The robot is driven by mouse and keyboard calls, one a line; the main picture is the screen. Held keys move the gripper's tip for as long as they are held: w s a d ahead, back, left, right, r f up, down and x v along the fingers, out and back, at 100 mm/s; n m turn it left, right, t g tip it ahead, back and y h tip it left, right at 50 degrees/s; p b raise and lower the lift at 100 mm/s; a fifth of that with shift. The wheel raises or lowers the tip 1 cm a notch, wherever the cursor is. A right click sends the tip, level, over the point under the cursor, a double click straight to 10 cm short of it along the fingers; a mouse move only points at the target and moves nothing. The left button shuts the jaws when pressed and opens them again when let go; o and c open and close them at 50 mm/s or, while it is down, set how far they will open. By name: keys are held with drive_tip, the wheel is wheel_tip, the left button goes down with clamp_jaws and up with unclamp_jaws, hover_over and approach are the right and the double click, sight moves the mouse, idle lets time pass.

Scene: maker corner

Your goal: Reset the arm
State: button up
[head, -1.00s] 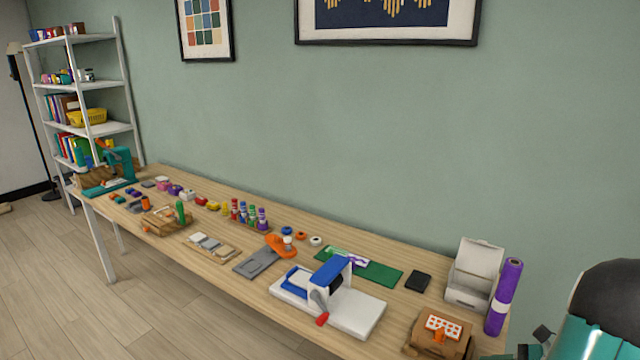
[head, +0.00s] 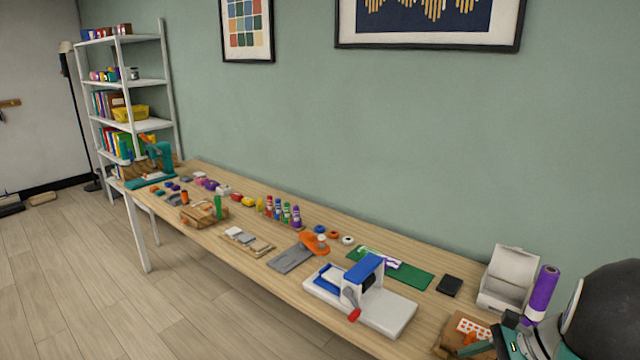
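My arm (head: 600,315), black and teal, shows at the lower right corner of the head view. Dark and teal parts at its left end (head: 505,342), which look like my gripper, reach over the right front end of the table beside a wooden block with a red-dotted white card (head: 474,328). The fingers are too cut off and overlapped to tell whether they are open or shut, or whether they hold anything.
A long wooden table (head: 330,262) runs along the green wall. Near my arm are a purple roll (head: 541,291), an open white box (head: 507,280), a black pad (head: 449,286) and a white-and-blue cranked machine (head: 365,298). Open floor (head: 90,290) lies at left.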

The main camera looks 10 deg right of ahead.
drive_tip(key=s+a+r+n+h, duration=0.2)
drive_tip(key=a+r+n, duration=0.2)
drive_tip(key=a+n, duration=0.3)
drive_tip(key=s+a+r+n+h, duration=0.1)
drive_tip(key=a+r+n+h, duration=0.2)
drive_tip(key=a+n, duration=0.4)
drive_tip(key=s+a+r+n+h, duration=0.2)
drive_tip(key=a+r+n, duration=0.3)
drive_tip(key=a, duration=0.6)
drive_tip(key=shift+s+r+n+h, duration=0.2)
drive_tip(key=shift+s+n+h, duration=0.25)
drive_tip(key=shift+n, duration=0.65)
